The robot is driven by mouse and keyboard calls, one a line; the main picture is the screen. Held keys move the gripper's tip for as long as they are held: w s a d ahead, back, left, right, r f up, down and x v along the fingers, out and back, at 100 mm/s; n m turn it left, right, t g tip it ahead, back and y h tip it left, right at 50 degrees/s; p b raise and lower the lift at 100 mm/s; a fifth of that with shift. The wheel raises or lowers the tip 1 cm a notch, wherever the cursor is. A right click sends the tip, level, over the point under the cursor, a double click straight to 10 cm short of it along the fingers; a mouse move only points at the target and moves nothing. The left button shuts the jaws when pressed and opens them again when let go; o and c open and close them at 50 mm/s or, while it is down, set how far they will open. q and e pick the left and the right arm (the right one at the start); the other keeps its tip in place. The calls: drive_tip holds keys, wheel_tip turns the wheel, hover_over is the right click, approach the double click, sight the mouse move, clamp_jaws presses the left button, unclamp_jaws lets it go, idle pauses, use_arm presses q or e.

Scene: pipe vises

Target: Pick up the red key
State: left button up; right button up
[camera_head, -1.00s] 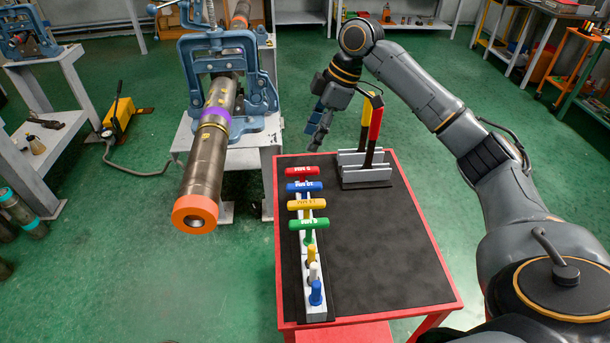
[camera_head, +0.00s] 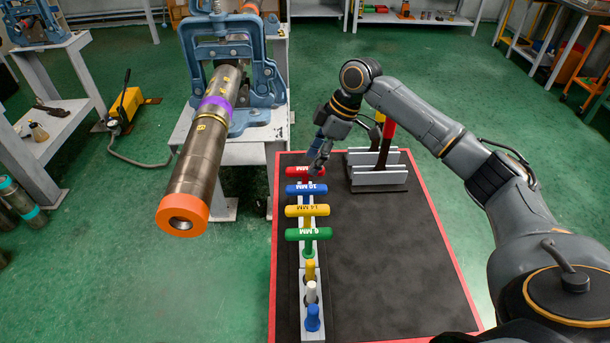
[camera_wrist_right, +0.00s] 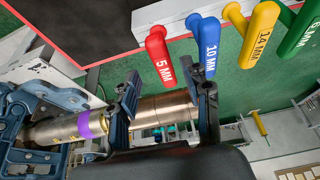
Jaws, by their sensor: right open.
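The red key (camera_head: 304,172) is a T-handle at the far end of a row of keys on the red-edged table; in the right wrist view its red handle (camera_wrist_right: 160,57) reads 5 MM. Nothing is between the fingertips. My left gripper is not in view.
Next to the red key stand the blue (camera_head: 306,188), yellow (camera_head: 307,210) and green (camera_head: 306,234) keys. A holder with upright tools (camera_head: 378,176) is to the right. A large pipe (camera_head: 197,165) in a vise (camera_head: 255,75) is to the left. The table's right side is clear.

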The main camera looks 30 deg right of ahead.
sight(306, 169)
drive_tip(key=shift+w+a+f, duration=0.1)
drive_tip(key=shift+a+f, duration=0.1)
drive_tip(key=shift+f, duration=0.4)
drive_tip(key=x, duration=0.1)
drive_tip(key=p+x, duration=0.1)
drive_tip(key=x, duration=0.1)
drive_tip(key=shift+a+f, duration=0.15)
drive_tip(key=shift+a, duration=0.25)
drive_tip(key=shift+a+f, duration=0.1)
drive_tip(key=shift+f, duration=0.4)
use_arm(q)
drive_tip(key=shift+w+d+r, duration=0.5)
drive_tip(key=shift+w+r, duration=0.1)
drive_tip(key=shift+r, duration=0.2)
use_arm(e)
clamp_jaws()
